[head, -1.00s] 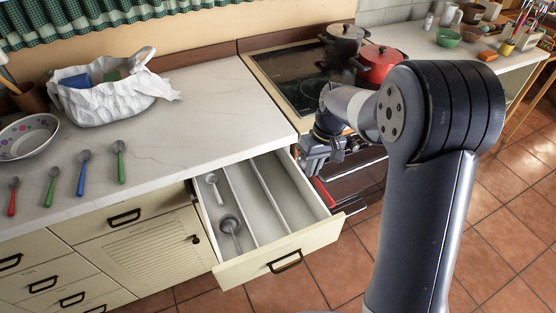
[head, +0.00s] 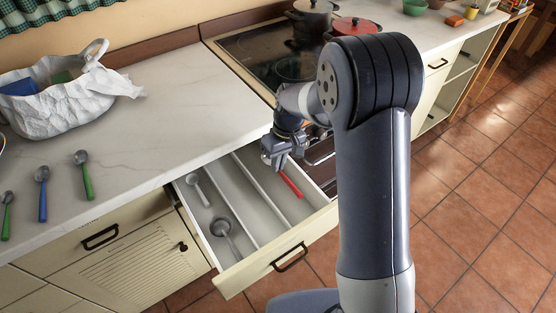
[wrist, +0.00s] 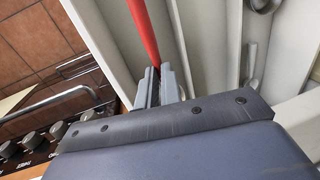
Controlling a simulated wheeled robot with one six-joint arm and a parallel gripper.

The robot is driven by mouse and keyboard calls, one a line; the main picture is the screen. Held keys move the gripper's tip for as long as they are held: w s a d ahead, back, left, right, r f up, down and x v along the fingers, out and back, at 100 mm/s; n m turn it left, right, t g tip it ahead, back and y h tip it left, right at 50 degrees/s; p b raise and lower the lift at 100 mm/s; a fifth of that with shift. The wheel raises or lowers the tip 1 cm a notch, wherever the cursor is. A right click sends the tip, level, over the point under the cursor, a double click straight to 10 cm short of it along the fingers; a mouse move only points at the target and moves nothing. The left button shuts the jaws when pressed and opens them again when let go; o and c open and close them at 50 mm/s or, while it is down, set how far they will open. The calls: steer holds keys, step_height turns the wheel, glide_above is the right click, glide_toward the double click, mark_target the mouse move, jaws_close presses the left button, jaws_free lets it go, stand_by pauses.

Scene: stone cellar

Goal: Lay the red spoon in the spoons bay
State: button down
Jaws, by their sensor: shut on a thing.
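My gripper (head: 276,152) is shut on the red spoon (head: 290,184) by its handle. In the wrist view the red handle (wrist: 143,32) runs up and away from the gripper fingers (wrist: 160,86); the spoon's bowl cannot be made out. Gripper and spoon are over the right bay of the open drawer (head: 285,250); the gap beneath them is hard to judge. The drawer has three long bays. Its left bay holds a metal spoon (head: 197,188) and a metal ladle (head: 225,236). The middle bay (head: 238,200) looks empty. No bay label can be read.
The counter (head: 150,130) carries a green spoon (head: 86,182), a blue spoon (head: 42,196), another green spoon (head: 6,218) and a white bag (head: 50,105). A stove (head: 260,50) with a red pot (head: 355,27) stands behind my arm. Stove knobs (wrist: 55,132) are close beside my gripper.

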steer(key=shift+f+b, duration=1.95)
steer(key=shift+f, duration=1.15)
steer(key=c, duration=1.2)
jaws_free()
steer(key=shift+r, duration=0.15)
step_height(320, 180, up, 9)
steer(key=p, duration=0.6)
steer(key=shift+f, duration=0.2)
